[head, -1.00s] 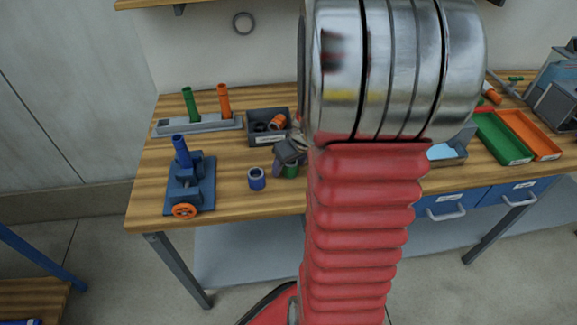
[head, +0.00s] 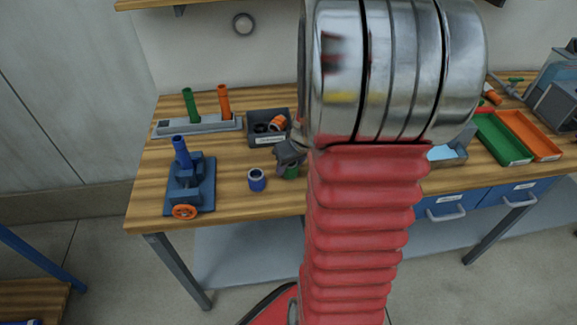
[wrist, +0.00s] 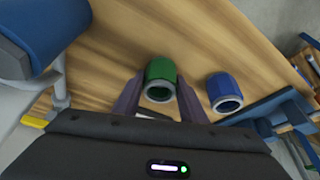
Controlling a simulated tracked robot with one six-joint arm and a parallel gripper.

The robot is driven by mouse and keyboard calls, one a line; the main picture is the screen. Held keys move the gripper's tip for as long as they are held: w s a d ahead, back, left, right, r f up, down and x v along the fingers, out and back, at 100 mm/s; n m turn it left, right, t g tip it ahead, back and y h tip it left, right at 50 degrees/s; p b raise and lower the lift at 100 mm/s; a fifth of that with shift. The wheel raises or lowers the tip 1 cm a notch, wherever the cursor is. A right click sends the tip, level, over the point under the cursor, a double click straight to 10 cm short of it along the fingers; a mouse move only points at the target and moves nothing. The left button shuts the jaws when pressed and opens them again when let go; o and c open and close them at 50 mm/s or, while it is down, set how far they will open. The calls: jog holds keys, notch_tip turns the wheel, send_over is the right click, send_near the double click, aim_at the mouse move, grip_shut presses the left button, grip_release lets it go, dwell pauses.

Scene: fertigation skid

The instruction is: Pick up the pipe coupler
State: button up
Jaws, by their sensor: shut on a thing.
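The green pipe coupler (head: 291,171) stands near the front edge of the wooden bench, partly hidden by my gripper in the head view. In the wrist view the green coupler (wrist: 161,76) sits between the two fingers of my gripper (wrist: 158,92), with a grey rim around its open end. My gripper (head: 290,158) is shut on it, one finger on each side. I cannot tell whether the coupler is clear of the bench top. A blue coupler (head: 257,180) stands just left of it and also shows in the wrist view (wrist: 225,91).
A blue vise-like fixture (head: 190,185) with an orange wheel stands to the left. A grey bin (head: 268,140) with parts and a rack (head: 198,125) with green and orange pipes are behind. Green (head: 500,138) and orange trays (head: 528,135) lie right. My arm covers the bench middle.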

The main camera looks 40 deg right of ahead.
notch_tip(320, 180, up, 10)
dwell(0.6)
dwell(0.4)
